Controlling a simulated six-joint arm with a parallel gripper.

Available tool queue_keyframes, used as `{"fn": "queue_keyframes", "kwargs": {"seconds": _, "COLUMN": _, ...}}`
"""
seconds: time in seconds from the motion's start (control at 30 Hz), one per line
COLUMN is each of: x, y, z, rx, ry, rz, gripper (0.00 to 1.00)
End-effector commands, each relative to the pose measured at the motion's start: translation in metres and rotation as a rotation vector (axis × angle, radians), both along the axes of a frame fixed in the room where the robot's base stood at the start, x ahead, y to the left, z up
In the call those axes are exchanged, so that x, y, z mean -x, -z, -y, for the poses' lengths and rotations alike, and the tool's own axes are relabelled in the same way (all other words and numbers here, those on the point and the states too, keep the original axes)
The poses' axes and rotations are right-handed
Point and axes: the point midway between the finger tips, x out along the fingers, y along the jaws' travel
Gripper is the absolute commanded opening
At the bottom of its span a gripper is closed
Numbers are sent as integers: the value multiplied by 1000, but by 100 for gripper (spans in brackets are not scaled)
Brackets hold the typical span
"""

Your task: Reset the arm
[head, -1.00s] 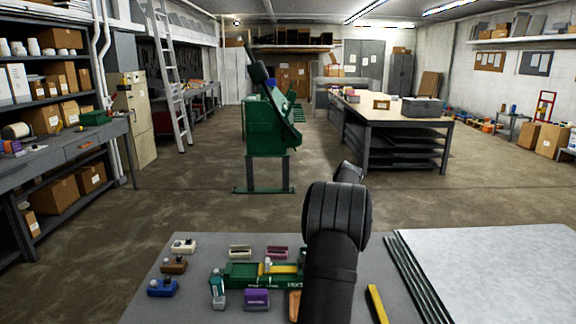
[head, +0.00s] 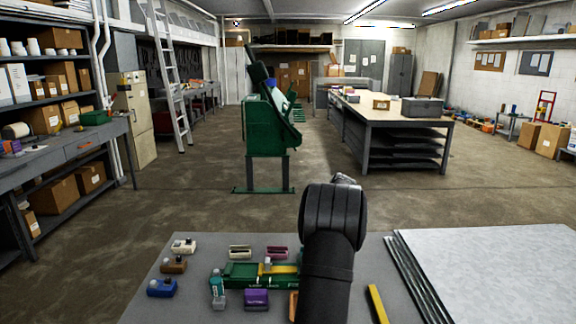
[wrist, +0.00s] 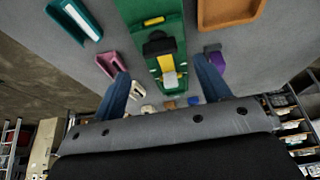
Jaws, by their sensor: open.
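Beyond the fingers is a green fixture (wrist: 140,12) with a yellow strip and a dark clamp-like part, lying on the grey tabletop. In the head view the green fixture (head: 238,282) lies left of my black arm, which partly covers the table. The gripper itself is hidden in the head view.
Small blocks lie around the fixture: white (head: 184,246), brown (head: 173,265), blue (head: 162,288) and purple (head: 256,299). A teal piece (head: 217,288) stands near them. A yellow bar (head: 377,304) and stacked metal sheets (head: 490,270) are at right.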

Motion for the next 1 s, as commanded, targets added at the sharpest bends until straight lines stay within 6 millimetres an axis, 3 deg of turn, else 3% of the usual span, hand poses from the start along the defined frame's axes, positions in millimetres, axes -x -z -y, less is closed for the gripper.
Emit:
{"fn": "queue_keyframes", "kwargs": {"seconds": 0.3, "x": 1, "y": 59, "z": -25, "rx": -1, "ry": 5, "rz": -2, "gripper": 69}}
{"fn": "queue_keyframes", "kwargs": {"seconds": 1.0, "x": 5, "y": 55, "z": -25, "rx": 0, "ry": 677, "rz": 1, "gripper": 69}}
